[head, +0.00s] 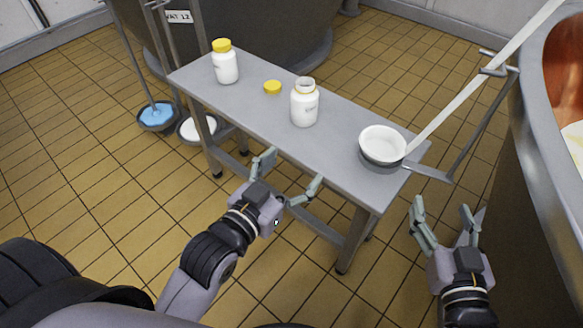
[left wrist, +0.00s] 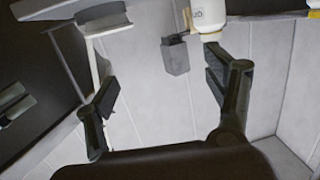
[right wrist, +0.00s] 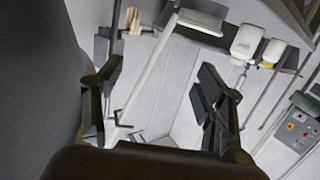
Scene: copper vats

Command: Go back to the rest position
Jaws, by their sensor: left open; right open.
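My left gripper (head: 292,177) is open and empty in front of the near long edge of the grey table (head: 250,108). Its open fingers also show in the left wrist view (left wrist: 165,95). My right gripper (head: 443,212) is open and empty, to the right of the table's near right corner, between the table and a large vat. Its spread fingers show in the right wrist view (right wrist: 155,95). Neither gripper touches anything on the table.
A vat (head: 535,130) rises at right. Tiled floor (head: 110,210) is clear at left.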

